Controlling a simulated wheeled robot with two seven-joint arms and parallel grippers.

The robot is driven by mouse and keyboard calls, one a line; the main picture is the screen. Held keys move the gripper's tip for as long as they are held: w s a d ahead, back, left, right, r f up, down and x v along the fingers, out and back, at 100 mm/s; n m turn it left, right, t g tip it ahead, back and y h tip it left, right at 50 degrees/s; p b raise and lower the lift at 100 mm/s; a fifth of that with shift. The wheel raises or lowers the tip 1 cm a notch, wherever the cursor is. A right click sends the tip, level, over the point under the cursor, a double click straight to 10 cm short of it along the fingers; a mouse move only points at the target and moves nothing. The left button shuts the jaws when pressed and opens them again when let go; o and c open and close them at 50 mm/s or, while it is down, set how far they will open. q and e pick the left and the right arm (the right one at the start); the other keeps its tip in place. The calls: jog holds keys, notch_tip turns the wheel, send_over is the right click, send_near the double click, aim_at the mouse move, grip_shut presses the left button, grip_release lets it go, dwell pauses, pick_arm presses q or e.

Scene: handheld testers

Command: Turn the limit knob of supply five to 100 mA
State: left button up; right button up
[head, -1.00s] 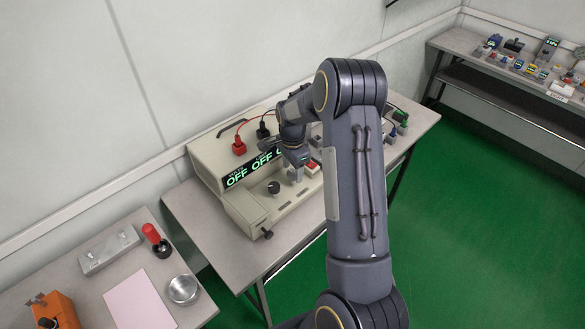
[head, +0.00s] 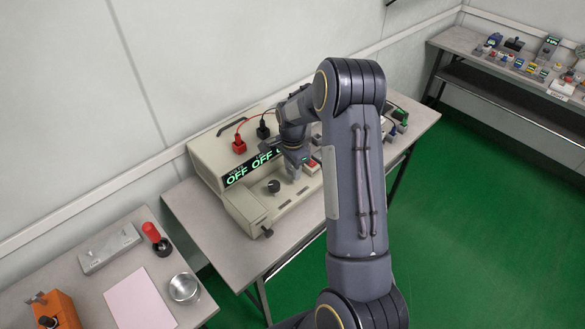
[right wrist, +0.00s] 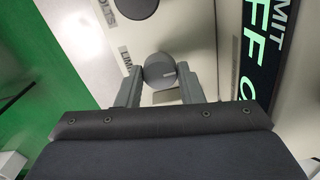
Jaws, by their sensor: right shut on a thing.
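The supply is a beige box (head: 203,162) on a table, with a dark display (head: 238,177) reading OFF in green. My right gripper (head: 294,168) is down at its front panel. In the right wrist view, my right gripper (right wrist: 160,78) has its two fingers on either side of a round dark grey knob (right wrist: 158,68) and is shut on it. A short light pointer line on the knob points to the right in that view. A partly covered label starting "LIM" stands beside the knob. In the head view, my gripper and arm hide this knob. My left gripper is not in view.
Another dark knob (head: 273,187) is on the same panel, left of my gripper. A red button (head: 312,164) is to the right. Red plug (head: 239,146) and black plug (head: 262,131) with leads stand behind. My right arm covers the supply's right part.

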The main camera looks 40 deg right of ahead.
jog(key=n+b, duration=0.2)
jog(key=n, duration=0.3)
jog(key=n+b, duration=0.1)
jog(key=n, duration=0.5)
jog(key=shift+b, duration=0.3)
jog(key=n, duration=0.6)
jog(key=shift+n+b, duration=0.4)
jog(key=n, duration=0.5)
jog(key=shift+n, duration=0.4)
jog(key=o, duration=1)
